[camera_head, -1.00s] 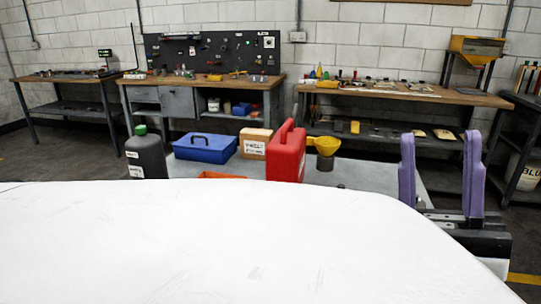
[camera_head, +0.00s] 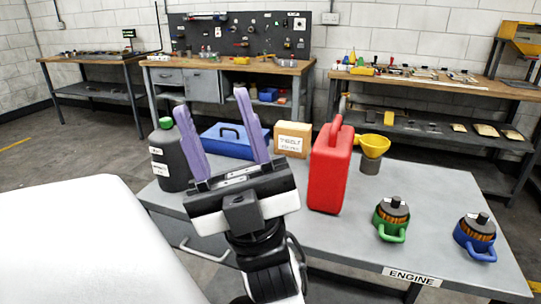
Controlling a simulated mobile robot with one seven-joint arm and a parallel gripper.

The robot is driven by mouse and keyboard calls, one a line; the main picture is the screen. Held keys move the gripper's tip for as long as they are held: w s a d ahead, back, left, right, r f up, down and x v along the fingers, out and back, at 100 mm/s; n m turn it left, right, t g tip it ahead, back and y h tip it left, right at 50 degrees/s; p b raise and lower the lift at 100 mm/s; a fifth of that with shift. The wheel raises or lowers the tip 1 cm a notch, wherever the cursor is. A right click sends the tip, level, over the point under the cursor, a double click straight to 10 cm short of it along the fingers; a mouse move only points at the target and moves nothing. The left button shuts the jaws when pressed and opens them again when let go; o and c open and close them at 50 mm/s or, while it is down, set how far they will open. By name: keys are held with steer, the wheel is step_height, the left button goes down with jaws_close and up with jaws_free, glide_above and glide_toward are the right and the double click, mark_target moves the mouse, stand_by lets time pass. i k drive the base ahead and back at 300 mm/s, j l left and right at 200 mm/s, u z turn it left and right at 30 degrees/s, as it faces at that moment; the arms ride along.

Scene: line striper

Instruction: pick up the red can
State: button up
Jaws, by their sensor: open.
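The red can (camera_head: 331,168) stands upright on the grey table (camera_head: 362,237), right of the picture's middle, with its handle on top. My gripper (camera_head: 220,118) is open, with two purple fingers pointing up and away. It is left of the red can, apart from it, with nothing between the fingers. The gripper body hides part of the table and the lower part of the blue toolbox behind it.
A dark bottle with green cap (camera_head: 169,160), blue toolbox (camera_head: 236,139) and cardboard box (camera_head: 292,139) stand left of the can. A yellow funnel (camera_head: 373,145) is close on its right. Green (camera_head: 391,217) and blue (camera_head: 475,236) containers stand farther right, with bare table between.

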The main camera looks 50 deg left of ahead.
mark_target(330, 154)
steer(key=u, duration=1)
steer(key=k+j, duration=0.1)
steer(key=j, duration=1.15)
steer(key=k+z, duration=0.05)
